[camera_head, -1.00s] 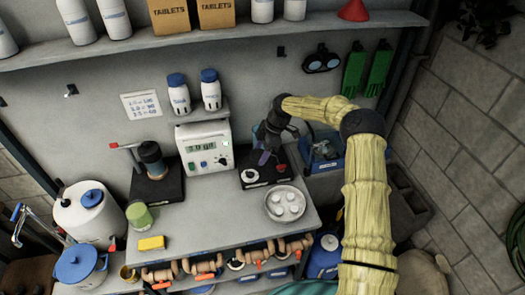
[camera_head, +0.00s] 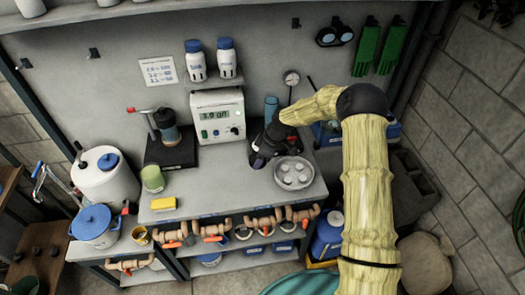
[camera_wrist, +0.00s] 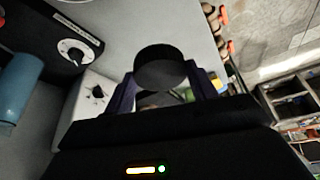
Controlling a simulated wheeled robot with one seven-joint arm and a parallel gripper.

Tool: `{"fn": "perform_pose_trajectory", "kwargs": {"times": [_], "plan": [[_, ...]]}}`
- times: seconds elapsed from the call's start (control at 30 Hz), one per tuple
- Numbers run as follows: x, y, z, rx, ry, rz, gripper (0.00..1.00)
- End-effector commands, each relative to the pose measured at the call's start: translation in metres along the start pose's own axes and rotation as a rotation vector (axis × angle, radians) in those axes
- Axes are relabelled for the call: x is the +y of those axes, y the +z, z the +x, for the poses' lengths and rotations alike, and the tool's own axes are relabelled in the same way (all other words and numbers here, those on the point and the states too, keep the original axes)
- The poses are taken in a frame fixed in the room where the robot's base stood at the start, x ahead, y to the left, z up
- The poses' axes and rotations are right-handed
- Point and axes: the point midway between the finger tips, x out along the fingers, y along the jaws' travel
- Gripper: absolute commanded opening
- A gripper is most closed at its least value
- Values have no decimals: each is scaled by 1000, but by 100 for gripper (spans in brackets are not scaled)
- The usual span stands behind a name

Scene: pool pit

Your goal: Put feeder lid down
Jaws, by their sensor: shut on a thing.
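My gripper (camera_wrist: 160,82) is shut on a dark round lid (camera_wrist: 160,66), which sits between its two fingers in the wrist view. In the head view my gripper (camera_head: 260,157) is low over the grey bench, left of the round metal tray (camera_head: 313,177) and in front of the white dosing controller (camera_head: 226,131). The lid is not clear there, and I cannot tell whether it touches the bench. A blue cylinder (camera_head: 271,108) stands behind my gripper and also shows at the left of the wrist view (camera_wrist: 20,82). A black base with a dial (camera_wrist: 68,38) is beside it.
A black stand with a dark cylinder (camera_head: 166,133) is left of the controller. A green cup (camera_head: 152,179) and yellow sponge (camera_head: 163,204) are at the bench's left. Several white tablets fill the metal tray. Pipes with orange valves (camera_head: 213,231) run below the front edge.

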Motion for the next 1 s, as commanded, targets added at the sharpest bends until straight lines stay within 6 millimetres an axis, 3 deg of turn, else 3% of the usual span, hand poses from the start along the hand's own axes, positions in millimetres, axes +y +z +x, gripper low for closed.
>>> {"fn": "perform_pose_trajectory", "kwargs": {"times": [0.27, 0.5, 0.8, 1.0], "plan": [[-22, 36, 45, -6, 128, 311, 34], [-38, 106, 71, -7, 280, 684, 34], [-76, 211, 82, -6, 448, 1102, 34], [-96, 247, 78, -3, 511, 1243, 34]]}}
